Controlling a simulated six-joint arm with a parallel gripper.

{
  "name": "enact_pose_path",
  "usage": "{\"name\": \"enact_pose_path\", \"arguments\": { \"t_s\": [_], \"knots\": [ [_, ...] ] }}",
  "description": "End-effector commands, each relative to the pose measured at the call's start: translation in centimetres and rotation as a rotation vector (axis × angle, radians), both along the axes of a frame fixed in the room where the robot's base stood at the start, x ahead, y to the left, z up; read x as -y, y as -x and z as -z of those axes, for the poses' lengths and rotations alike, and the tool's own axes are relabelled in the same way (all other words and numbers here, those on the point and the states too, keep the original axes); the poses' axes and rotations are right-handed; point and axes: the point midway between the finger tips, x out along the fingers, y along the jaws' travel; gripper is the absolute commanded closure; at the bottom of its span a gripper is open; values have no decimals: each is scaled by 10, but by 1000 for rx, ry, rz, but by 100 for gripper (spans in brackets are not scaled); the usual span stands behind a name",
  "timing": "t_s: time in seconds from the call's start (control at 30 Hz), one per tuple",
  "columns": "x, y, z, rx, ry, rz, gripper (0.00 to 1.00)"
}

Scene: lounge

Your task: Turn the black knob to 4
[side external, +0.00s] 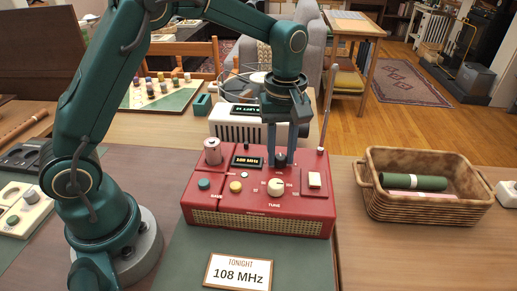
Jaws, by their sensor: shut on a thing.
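A red radio (262,206) stands on the table with its controls facing up. My gripper (281,161) points straight down at the back of the radio's top panel. Its fingers are shut on a small black knob (281,162), mostly hidden between the fingertips. The knob's pointer and any number scale around it cannot be made out. In front of it is a cream knob (275,187) above the word TUNE. A small lit display (247,162) with an MHz reading sits to the left of my gripper.
The panel also holds a grey cylinder (212,152), a teal button (204,184), a yellow button (235,187) and a cream switch (314,180). An antenna (326,110) rises at the back right. A card (238,272) reads TONIGHT 108 MHz. A wicker basket (425,208) stands right.

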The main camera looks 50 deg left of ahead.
Motion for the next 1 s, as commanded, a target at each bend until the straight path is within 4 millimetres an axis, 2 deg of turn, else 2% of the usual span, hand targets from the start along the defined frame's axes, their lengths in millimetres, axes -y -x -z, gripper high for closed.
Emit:
{"name": "enact_pose_path", "arguments": {
  "t_s": [1.0],
  "knots": [
    [0, 0, -1, 1, 0, 966, 100]
  ]
}}
